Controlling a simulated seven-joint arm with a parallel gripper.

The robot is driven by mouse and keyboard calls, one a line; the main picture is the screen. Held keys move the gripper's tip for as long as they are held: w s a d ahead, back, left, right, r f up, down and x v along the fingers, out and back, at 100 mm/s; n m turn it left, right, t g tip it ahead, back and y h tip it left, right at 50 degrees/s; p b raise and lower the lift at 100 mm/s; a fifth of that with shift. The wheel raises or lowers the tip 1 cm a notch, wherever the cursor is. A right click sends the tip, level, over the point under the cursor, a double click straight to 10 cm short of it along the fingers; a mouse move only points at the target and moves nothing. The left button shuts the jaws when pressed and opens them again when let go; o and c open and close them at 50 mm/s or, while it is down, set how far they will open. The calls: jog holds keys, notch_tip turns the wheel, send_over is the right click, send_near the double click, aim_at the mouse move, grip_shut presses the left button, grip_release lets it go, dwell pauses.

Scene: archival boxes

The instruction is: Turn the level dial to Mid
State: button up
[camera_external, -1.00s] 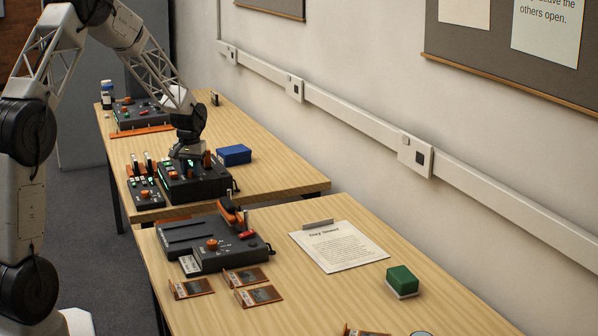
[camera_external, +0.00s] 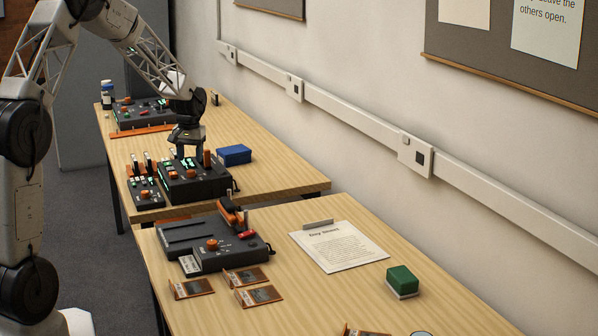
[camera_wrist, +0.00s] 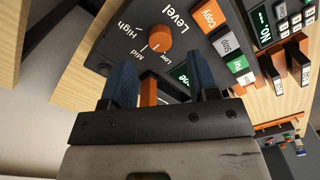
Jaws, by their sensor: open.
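The orange level dial (camera_wrist: 161,37) is a round knob on a dark panel marked Level, with High, Mid and Low printed around it. A pale mark on its lower left edge faces the Mid and Low side; its exact setting is hard to tell. My gripper (camera_wrist: 162,65) is open, its two blue fingers apart with the dial beyond their tips, not between them. In the external view, my gripper (camera_external: 186,154) hangs just above the dark device (camera_external: 205,186) on the far table. The dial is not clear there.
An upright orange part (camera_wrist: 149,92) shows between my fingers. Copy, Stop and other buttons (camera_wrist: 228,42) lie right of the dial. A smaller control box (camera_external: 146,193) stands left of the device, a blue box (camera_external: 234,154) right of it. Bare tabletop lies farther right.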

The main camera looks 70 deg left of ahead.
aim_at(200, 171)
jog(key=shift+r, duration=1.45)
jog(key=shift+d+r, duration=0.1)
jog(key=shift+d, duration=0.1)
jog(key=s+d+r+m, duration=0.15)
jog(key=d+r, duration=0.35)
jog(key=d, duration=0.6)
jog(key=s+d+r+m+t, duration=0.15)
jog(key=d+r, duration=0.35)
jog(key=d, duration=0.6)
jog(key=s+d+r+m, duration=0.15)
jog(key=d+r, duration=0.35)
jog(key=d, duration=0.6)
jog(key=s+d+r+m+t, duration=0.1)
jog(key=s+d+m, duration=0.6)
jog(key=s+d, duration=1.5)
jog(key=shift+d, duration=0.9)
